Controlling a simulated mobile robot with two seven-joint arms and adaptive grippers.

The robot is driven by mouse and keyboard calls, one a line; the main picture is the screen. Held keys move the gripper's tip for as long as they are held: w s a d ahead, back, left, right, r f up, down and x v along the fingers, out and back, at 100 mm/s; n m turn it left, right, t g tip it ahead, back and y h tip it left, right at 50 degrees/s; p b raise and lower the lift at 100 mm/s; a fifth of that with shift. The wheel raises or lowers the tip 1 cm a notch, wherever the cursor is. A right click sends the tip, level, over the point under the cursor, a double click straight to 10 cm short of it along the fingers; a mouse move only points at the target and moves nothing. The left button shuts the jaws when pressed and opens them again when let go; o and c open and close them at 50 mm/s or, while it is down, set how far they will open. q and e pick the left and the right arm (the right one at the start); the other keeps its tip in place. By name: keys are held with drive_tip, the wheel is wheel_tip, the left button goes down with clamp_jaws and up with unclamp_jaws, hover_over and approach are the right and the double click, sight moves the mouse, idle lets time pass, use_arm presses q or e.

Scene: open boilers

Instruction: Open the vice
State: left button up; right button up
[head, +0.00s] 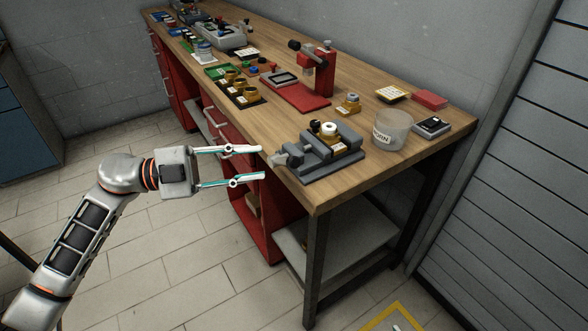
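The grey vice (345,157) sits on the workbench near its front right corner. A small brass boiler with a white top (328,131) sits between or on its jaws; I cannot tell how tightly it is held. The vice's handle end (279,159) points left, out toward the bench's front edge. My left gripper (263,162) is open and empty, in front of the bench edge. Its two fingers point right, with the tips close to the handle end; I cannot tell whether they touch it. My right gripper is out of view.
The wooden workbench (300,205) also holds a red press (318,75), a clear bin (390,132), a small dark scale (432,126) and a tray of brass parts (240,93). Red drawers lie below the bench front. The floor on the left is clear.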

sight(282, 162)
use_arm(q)
drive_tip(key=d, duration=0.2)
drive_tip(key=w+d, duration=0.1)
drive_tip(key=d, duration=0.4)
drive_tip(key=shift+w+d+f, duration=0.15)
drive_tip(key=shift+w+d, duration=0.05)
drive_tip(key=shift+d, duration=0.05)
